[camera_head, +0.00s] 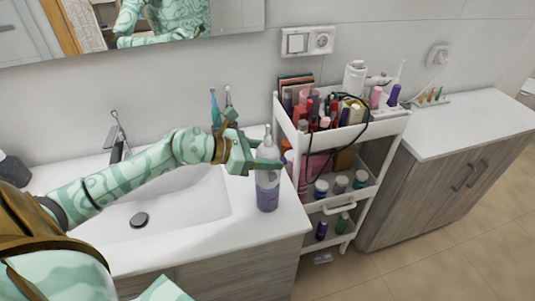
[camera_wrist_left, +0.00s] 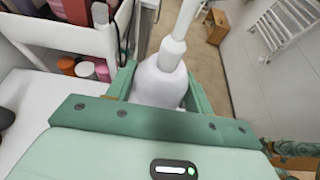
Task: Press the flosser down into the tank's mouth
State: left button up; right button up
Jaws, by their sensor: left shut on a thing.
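The white flosser (camera_head: 268,148) stands upright at the right end of the sink counter, its slim nozzle pointing up. My left gripper (camera_head: 262,165) comes in from the left and is shut on its body. In the left wrist view the white flosser body (camera_wrist_left: 160,82) sits between the two green fingers. The tank (camera_head: 267,194), clear with a purple tint, is directly below the flosser on the counter. Flosser and tank line up, but the gripper partly covers the join, so I cannot tell how deep the flosser sits. My right gripper is out of view.
A white cart (camera_head: 345,135) full of cosmetics stands close on the right of the counter. The sink basin (camera_head: 185,205) lies left of the tank. Toothbrushes (camera_head: 221,105) stand behind the gripper. A further white counter (camera_head: 465,122) is at the right.

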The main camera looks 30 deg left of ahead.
pick_arm(q)
jog(key=shift+f+b, duration=0.8)
jog(key=shift+f, duration=0.4)
jog(key=o, duration=1.2)
jog(key=p+v, duration=0.1)
jog(key=v, duration=1.5)
jog(key=shift+s+a+r+p, duration=0.1)
jog(key=shift+s+r+p, duration=0.05)
jog(key=shift+p, duration=0.25)
